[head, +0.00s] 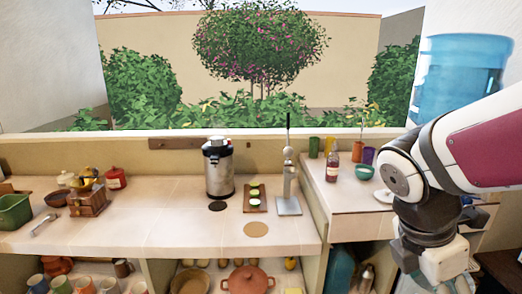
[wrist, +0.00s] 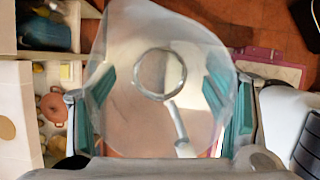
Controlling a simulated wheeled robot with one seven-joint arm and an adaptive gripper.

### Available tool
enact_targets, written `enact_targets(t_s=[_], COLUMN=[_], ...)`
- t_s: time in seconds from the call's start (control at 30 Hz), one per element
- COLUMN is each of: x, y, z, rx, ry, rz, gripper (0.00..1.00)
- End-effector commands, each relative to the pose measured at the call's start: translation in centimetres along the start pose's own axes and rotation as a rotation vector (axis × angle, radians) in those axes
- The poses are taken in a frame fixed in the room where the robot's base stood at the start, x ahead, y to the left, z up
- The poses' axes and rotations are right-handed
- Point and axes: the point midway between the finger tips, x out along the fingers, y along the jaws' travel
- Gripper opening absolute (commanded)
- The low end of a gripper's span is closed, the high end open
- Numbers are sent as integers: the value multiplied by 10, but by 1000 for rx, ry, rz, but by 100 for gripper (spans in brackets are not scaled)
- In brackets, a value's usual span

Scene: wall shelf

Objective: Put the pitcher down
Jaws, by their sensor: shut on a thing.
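The pitcher (wrist: 150,38) is clear, see-through and wide-bodied, and fills the middle of the wrist view. My gripper (wrist: 160,90) is shut on it, with one teal-padded finger on each side of its body. A ring shape and a pale bar show within its outline. In the head view only my wrist and the upper part of my gripper (head: 444,262) show at the lower right; the fingers and the pitcher are not clearly seen there.
The counter (head: 130,220) has bare room at front left and centre. A dark disc (head: 217,207) and a tan disc (head: 256,229) lie on it. Behind are a steel urn (head: 219,170) and a press (head: 288,185). An orange pot (head: 248,281) sits on the shelf below.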

Motion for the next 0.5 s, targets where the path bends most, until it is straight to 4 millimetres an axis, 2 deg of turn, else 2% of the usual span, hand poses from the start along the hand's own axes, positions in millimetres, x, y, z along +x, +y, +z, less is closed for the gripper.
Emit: enact_targets(t_s=[0.37, 0.5], x=[0, 3], y=[34, 57], z=[-4, -8], rx=[142, 241], ry=[0, 1], rz=[-61, -103], gripper=[10, 10])
